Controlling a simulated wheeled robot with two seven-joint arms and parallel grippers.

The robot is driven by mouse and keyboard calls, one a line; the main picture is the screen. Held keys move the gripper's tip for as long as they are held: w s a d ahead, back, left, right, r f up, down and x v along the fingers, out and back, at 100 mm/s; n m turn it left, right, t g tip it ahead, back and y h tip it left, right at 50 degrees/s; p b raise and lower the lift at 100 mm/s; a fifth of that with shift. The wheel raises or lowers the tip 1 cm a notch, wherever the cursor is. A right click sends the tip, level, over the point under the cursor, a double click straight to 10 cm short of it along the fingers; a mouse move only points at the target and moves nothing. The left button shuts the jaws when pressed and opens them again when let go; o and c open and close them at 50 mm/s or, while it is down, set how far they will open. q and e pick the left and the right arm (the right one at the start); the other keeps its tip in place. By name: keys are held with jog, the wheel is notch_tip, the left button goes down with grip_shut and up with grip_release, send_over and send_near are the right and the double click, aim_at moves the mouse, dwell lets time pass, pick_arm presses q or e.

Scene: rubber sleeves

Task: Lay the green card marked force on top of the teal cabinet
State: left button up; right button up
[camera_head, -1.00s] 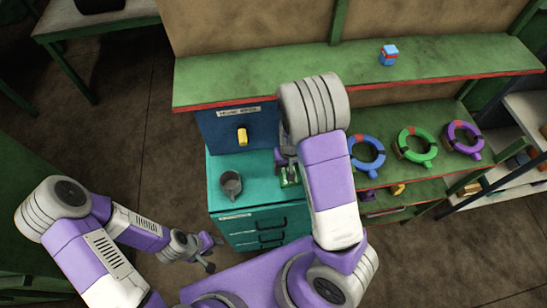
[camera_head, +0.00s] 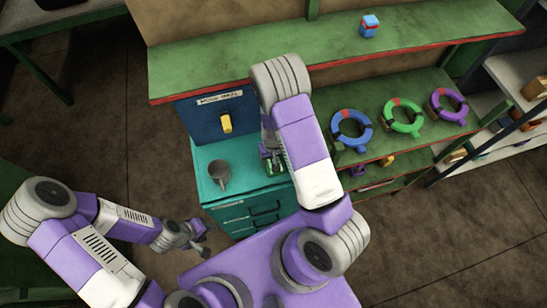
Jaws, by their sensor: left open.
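The teal cabinet (camera_head: 243,190) stands in the middle, with drawers on its front and a flat top. A small green piece (camera_head: 277,168), possibly the card, shows at the right part of that top, under my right gripper. Its marking cannot be read, and I cannot tell whether it is held or lying there. My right gripper (camera_head: 269,158) points down over the cabinet top, and my own arm largely hides its fingers. My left gripper (camera_head: 201,245) is open and empty, low and in front of the cabinet's left side.
A grey mug (camera_head: 220,176) stands on the cabinet top at left. Behind it is a blue panel (camera_head: 205,122) with a yellow knob (camera_head: 226,123). A green shelf (camera_head: 250,70) overhangs. Blue (camera_head: 340,143), green (camera_head: 388,124) and purple (camera_head: 463,111) rings sit to the right.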

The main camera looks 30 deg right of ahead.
jog(key=shift+f, duration=0.1)
jog(key=o, duration=1)
jog(key=shift+o, duration=0.2)
jog(key=shift+r, duration=0.25)
notch_tip(320, 180, up, 12)
jog(key=p, duration=0.1)
jog(key=shift+p, duration=0.35)
jog(key=shift+s+f, duration=0.1)
